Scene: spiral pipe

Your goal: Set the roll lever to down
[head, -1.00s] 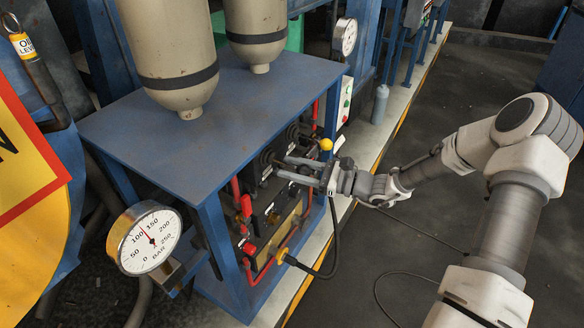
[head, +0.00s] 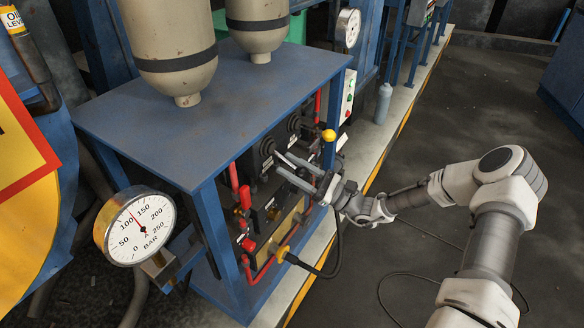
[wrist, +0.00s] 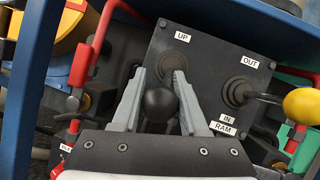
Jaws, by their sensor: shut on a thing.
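In the wrist view, a lever with a round black knob (wrist: 158,104) stands on a dark panel (wrist: 212,50). Its base is near the label UP (wrist: 181,37). No "ROLL" or "DOWN" label is readable, and the lower panel is hidden by my gripper. My gripper (wrist: 161,80) is shut on this lever, with one finger on each side and the knob between them. In the head view my gripper (head: 283,163) reaches into the front of the blue frame, and the black knob is hard to make out there.
Red pipes (head: 234,183) and the blue frame post (head: 212,230) lie to the left. A pressure gauge (head: 140,226) stands front left. Open floor lies right.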

